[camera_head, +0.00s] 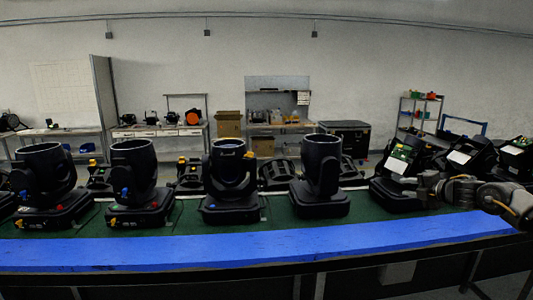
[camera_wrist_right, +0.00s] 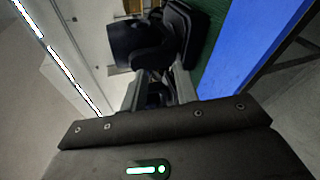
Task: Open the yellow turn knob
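Small yellow knobs show on several black stage lights in the head view. One yellow knob (camera_head: 112,221) is low on the base of the second light from the left (camera_head: 133,170). Another yellow knob (camera_head: 249,155) is on the upper side of the middle light (camera_head: 229,170). I cannot tell which one is meant. My right gripper (camera_head: 405,188) reaches in from the right, near the light with a green circuit board, well apart from both knobs. My left gripper is out of view.
The lights stand in a row on a long green bench (camera_head: 275,212) with a blue front strip (camera_head: 260,247). Lights with exposed circuit boards (camera_head: 399,157) crowd the right end. More lights stand behind the row. The blue strip is clear.

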